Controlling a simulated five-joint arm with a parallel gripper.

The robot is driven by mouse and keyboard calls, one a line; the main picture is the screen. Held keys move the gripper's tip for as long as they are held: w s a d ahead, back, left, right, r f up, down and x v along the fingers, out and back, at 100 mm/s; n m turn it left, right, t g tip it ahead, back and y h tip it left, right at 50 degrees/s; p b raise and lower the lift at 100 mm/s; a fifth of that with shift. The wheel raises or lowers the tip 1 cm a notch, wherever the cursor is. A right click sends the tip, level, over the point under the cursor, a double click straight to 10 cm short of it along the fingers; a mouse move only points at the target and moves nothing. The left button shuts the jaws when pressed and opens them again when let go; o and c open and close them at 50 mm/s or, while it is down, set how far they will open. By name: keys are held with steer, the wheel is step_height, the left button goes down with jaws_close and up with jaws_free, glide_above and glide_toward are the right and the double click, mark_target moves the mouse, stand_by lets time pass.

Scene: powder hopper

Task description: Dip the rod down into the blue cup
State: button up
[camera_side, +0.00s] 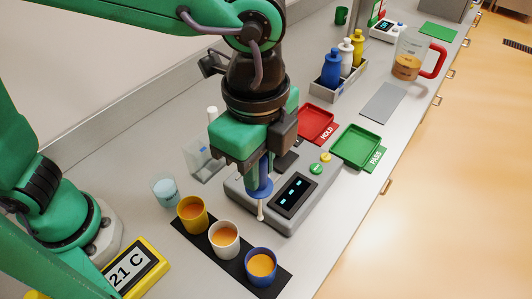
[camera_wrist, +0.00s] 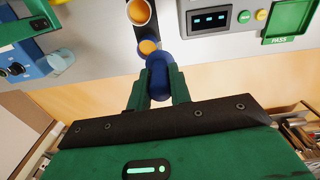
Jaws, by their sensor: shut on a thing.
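My gripper (camera_side: 262,168) is shut on the rod, which has a blue collar (camera_side: 259,190) and a pale lower end with a rounded tip (camera_side: 261,216). The rod hangs nearly upright, tip down, clear of every cup. In the side view the tip shows above the blue cup (camera_side: 250,279), against the scale's front edge. The blue cup stands at the near end of a row and holds orange liquid. In the wrist view the rod's blue part (camera_wrist: 158,72) sits between my green fingers and hides the rod's tip. Part of an orange cup content (camera_wrist: 149,47) shows beside it.
A yellow cup (camera_side: 189,225) and a white cup (camera_side: 221,250) share the black strip (camera_side: 236,272) with the blue cup. A grey scale (camera_side: 290,215) stands behind them. A glass (camera_side: 165,191), the temperature sign (camera_side: 131,272) and red and green trays (camera_side: 362,145) lie around.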

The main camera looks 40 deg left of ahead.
steer(key=s+d+f+m, duration=0.1)
steer(key=s+d+f, duration=0.2)
steer(key=s, duration=0.1)
steer(key=shift+f+m, duration=0.2)
steer(key=shift+m, duration=0.2)
steer(key=shift+d+f, duration=0.1)
step_height(320, 180, down, 8)
stand_by(0.6)
steer(key=shift+r, duration=0.2)
stand_by(1.2)
step_height(320, 180, up, 8)
stand_by(0.7)
steer(key=shift+w, duration=0.1)
